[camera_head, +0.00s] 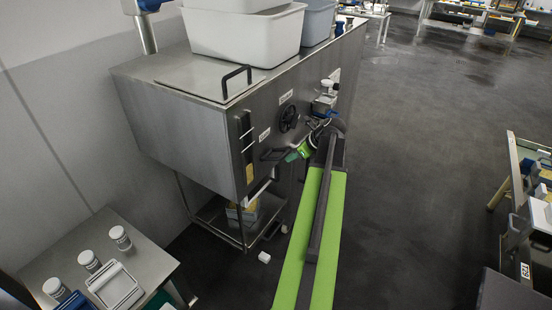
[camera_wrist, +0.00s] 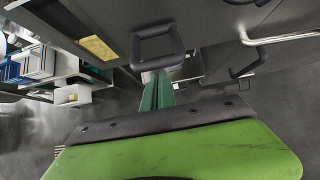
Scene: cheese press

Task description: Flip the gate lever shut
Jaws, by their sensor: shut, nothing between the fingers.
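The steel cheese press (camera_head: 180,135) stands left of centre in the head view. A dark handle, which looks like the gate lever (camera_head: 271,154), sticks out low on its front face. My gripper (camera_head: 292,155) has green fingers and is right beside this handle, at its right end. In the wrist view my gripper (camera_wrist: 158,77) is shut and empty. Its tips point at a dark squared loop handle (camera_wrist: 157,32), which seems to be the same lever. The tips overlap the loop's lower bar; I cannot tell whether they touch it.
A black handwheel (camera_head: 288,118) and a small steel fitting (camera_head: 324,103) are on the press front. A side table (camera_head: 145,255) with jars is at lower left.

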